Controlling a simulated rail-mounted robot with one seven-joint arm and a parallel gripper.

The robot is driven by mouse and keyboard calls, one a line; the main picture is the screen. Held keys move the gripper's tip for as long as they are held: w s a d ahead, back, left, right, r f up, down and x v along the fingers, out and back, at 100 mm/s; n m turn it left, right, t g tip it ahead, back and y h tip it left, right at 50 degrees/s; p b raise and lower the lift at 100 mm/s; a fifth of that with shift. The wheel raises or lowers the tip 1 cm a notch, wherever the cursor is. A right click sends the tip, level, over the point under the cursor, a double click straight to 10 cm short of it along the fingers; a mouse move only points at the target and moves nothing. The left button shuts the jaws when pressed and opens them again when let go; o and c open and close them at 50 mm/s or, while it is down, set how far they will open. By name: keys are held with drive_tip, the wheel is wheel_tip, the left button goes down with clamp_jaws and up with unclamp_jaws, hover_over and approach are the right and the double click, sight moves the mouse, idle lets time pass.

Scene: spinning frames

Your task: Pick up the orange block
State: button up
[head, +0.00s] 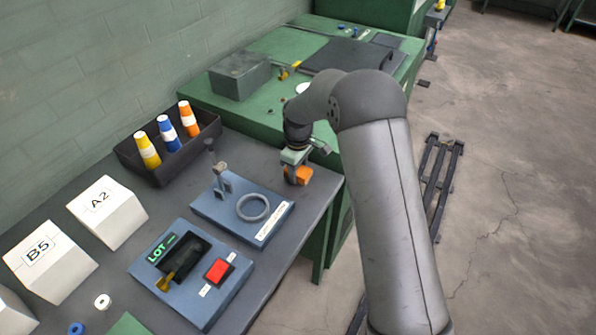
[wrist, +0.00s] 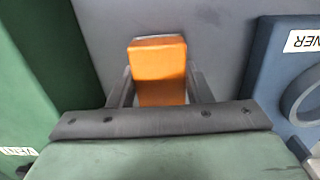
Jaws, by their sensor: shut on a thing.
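The orange block (wrist: 158,70) sits between the two fingers of my gripper (wrist: 159,92) in the wrist view, and the fingers are shut on it. In the head view the orange block (head: 304,175) shows just beneath my gripper (head: 297,172), near the right end of the grey table (head: 321,192). Part of the block is hidden behind the gripper. I cannot tell whether the block touches the tabletop or is slightly above it.
A blue fixture with a grey ring (head: 253,207) stands left of my gripper. A dark tray (head: 135,160) with yellow, blue and orange cones is further left. A control box with a red button (head: 218,271) is in front. A green bench (head: 262,112) lies behind.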

drive_tip(key=shift+r, duration=0.4)
wheel_tip(320, 180, up, 2)
drive_tip(key=shift+r, duration=0.25)
drive_tip(key=s+d+r+b, duration=0.3)
drive_tip(key=s+r, duration=0.6)
drive_tip(key=s, duration=0.4)
drive_tip(key=shift+s+d+r, duration=0.25)
drive_tip(key=shift+d, duration=0.2)
drive_tip(key=shift+o, duration=1.1)
drive_tip(key=shift+a, duration=0.1)
